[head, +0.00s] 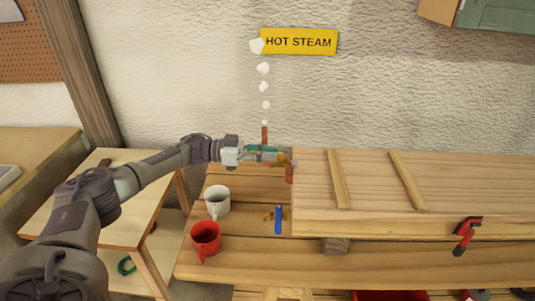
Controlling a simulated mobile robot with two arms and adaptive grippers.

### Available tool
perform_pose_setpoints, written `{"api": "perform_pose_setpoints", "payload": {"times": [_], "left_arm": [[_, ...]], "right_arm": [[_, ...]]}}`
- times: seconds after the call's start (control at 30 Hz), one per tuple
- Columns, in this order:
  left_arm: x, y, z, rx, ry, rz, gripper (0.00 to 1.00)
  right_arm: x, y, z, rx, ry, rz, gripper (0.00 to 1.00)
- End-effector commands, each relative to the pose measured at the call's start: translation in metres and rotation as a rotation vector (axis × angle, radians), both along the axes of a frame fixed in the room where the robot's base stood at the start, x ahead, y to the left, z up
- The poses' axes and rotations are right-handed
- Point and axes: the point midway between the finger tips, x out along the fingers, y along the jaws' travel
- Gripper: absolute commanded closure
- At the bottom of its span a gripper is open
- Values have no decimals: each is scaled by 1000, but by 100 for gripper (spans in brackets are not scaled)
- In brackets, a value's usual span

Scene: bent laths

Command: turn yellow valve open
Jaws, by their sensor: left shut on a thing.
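The yellow valve (284,160) shows as a small yellow-orange part at the left end of the long wooden box, beside copper-coloured pipe. My left gripper (273,154) reaches in from the left and is shut on the valve's yellow part. The gripper's fingers hide much of the valve, so the angle of its handle is hard to tell. A short upright pipe (265,135) stands just behind the gripper, with white steam puffs (263,68) rising above it. My right gripper is not in view.
A yellow "HOT STEAM" sign (299,41) hangs on the wall.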

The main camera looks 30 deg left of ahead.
Motion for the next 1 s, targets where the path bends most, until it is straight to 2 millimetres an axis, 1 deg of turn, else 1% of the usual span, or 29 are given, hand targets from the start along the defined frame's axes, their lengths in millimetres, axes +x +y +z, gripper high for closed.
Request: {"api": "perform_pose_setpoints", "payload": {"times": [0.03,0.17,0.43,0.57,0.67,0.9,1.0], "left_arm": [[1,0,1,0,-1,2,79],[0,0,1,0,-1,2,57],[0,0,1,0,-1,1,56],[-3,6,0,0,-1,2,56],[-9,19,0,0,-1,3,56],[-33,66,0,1,0,6,56],[-41,82,0,0,0,5,56]], "right_arm": [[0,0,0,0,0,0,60],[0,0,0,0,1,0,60],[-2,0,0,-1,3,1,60],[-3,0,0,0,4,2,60],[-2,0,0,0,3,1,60],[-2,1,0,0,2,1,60],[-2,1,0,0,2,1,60]]}}
